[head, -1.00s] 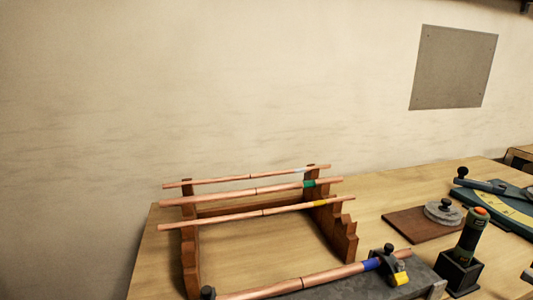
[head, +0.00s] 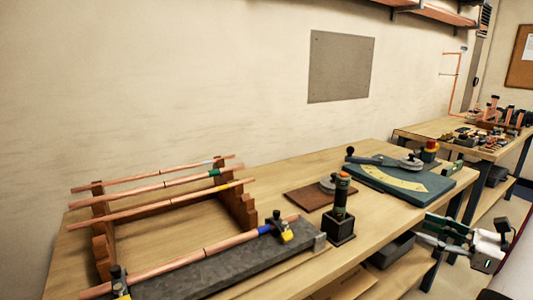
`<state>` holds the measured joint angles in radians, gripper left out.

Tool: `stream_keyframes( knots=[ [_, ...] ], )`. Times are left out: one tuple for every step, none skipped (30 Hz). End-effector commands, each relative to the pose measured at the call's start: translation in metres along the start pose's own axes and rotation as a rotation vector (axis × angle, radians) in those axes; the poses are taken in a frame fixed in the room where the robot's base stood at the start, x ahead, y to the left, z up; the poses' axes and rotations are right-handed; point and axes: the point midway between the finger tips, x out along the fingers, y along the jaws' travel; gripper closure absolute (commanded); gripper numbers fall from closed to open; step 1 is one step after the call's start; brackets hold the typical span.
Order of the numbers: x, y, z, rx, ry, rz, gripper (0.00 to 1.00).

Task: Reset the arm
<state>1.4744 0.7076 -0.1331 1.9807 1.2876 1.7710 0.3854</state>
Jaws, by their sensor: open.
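My gripper (head: 424,229) is at the lower right of the head view, beside the bench's front edge. Its fingers point left and are apart, with nothing seen between them. The white and dark end of my arm is behind it on the right. It is clear of the copper tubes (head: 150,188), which lie across a stepped wooden rack (head: 102,232) at the left. Another copper tube (head: 195,255) with a blue band lies along a grey metal block (head: 215,272), with a clamp (head: 282,230) near its right end.
A green-handled tool (head: 341,195) stands in a black holder (head: 340,227). A brown board (head: 305,198) and a teal bending plate with a yellow scale (head: 400,181) are on the bench. Boxes sit under the bench. A second bench (head: 425,130) with small parts is at the far right.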

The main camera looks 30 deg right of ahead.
Motion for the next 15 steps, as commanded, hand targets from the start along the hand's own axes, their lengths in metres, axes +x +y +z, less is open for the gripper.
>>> stream_keyframes(
  knots=[
    [0.006,0.004,0.004,-0.011,0.012,0.020,0.47],
    [0.009,0.006,0.005,-0.017,0.019,0.032,0.47],
    [0.015,0.010,0.008,-0.026,0.029,0.050,0.47],
    [0.019,0.013,0.010,-0.034,0.037,0.067,0.47],
    [0.024,0.016,0.012,-0.041,0.044,0.083,0.47],
    [0.030,0.021,0.015,-0.054,0.055,0.105,0.47],
    [0.035,0.025,0.018,-0.064,0.066,0.126,0.47],
    [0.040,0.029,0.020,-0.074,0.076,0.144,0.47],
    [0.048,0.036,0.024,-0.091,0.091,0.175,0.47],
    [0.053,0.041,0.027,-0.102,0.101,0.198,0.47],
    [0.060,0.047,0.030,-0.117,0.114,0.223,0.47],
    [0.067,0.055,0.034,-0.137,0.131,0.257,0.47],
    [0.074,0.062,0.037,-0.155,0.144,0.285,0.47],
    [0.080,0.070,0.040,-0.174,0.158,0.316,0.47],
    [0.089,0.081,0.044,-0.200,0.179,0.358,0.47]
  ],
)
